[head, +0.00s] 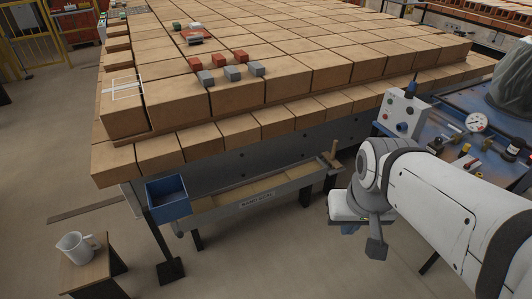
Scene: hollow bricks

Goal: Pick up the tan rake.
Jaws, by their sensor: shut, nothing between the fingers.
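A small tan wooden piece (333,154), which looks like the rake, stands up at the right end of the long grey trough (258,200) below the stack of bricks. Its lower part and its head are not clear. My gripper (376,250) hangs at the end of my white arm, to the right of and nearer than the trough, pointing down. It is apart from the tan piece, shut and empty.
A blue bin (168,198) hangs at the trough's left end. Tan hollow bricks (235,133) fill the table above. A wooden stool (92,270) with a white jug (76,246) stands lower left. A blue machine bench with a control box (402,110) is at right. The floor before the trough is open.

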